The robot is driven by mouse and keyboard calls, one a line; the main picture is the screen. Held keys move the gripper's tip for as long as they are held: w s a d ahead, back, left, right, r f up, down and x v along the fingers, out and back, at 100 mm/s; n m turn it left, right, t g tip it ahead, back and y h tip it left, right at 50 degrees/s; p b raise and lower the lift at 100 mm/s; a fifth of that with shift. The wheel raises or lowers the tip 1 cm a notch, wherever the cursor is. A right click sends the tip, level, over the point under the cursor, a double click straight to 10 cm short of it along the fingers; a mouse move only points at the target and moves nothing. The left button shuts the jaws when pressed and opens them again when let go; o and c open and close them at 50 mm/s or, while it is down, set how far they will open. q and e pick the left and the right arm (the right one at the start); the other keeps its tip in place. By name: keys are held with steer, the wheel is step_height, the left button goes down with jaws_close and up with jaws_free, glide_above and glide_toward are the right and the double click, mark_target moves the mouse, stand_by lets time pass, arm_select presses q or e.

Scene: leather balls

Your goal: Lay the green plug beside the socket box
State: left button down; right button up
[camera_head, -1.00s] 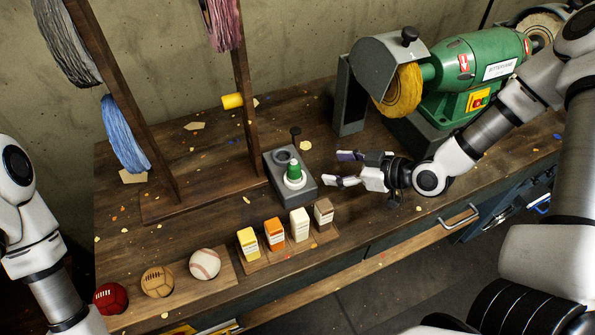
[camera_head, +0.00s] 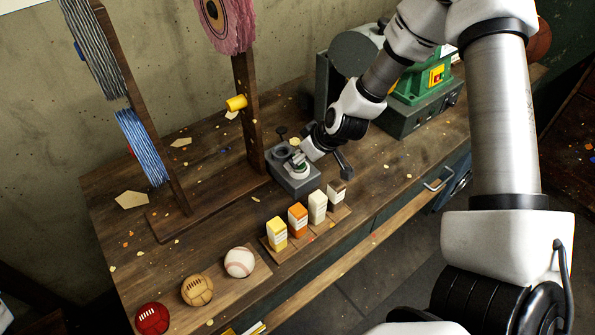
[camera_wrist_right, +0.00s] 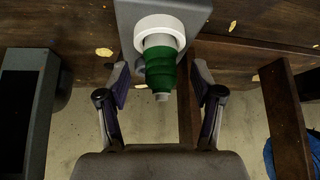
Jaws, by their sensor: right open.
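The grey socket box (camera_head: 296,184) stands on the wooden bench beside the thread rack. The green plug (camera_wrist_right: 161,72) is upright in the box's white-ringed socket (camera_wrist_right: 160,27); in the head view my gripper mostly hides it. My right gripper (camera_head: 297,160) is at the plug, over the box. In the right wrist view my right gripper (camera_wrist_right: 161,78) is open, one finger on each side of the plug, with visible gaps. My left gripper is out of view.
Several small cartons (camera_head: 298,219) stand in a row in front of the box. A baseball (camera_head: 239,262), a tan ball (camera_head: 197,290) and a red ball (camera_head: 152,319) lie to the left. The green grinder (camera_head: 410,84) stands behind my right arm.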

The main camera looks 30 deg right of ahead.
steer(key=shift+w+a+f, duration=0.4)
steer(key=shift+a+f, duration=0.05)
steer(key=shift+d, duration=0.2)
steer(key=shift+d+f, duration=0.1)
steer(key=shift+d, duration=0.1)
steer(key=shift+c, duration=1.3)
steer(key=shift+s, duration=0.1)
steer(key=c, duration=0.5)
jaws_close()
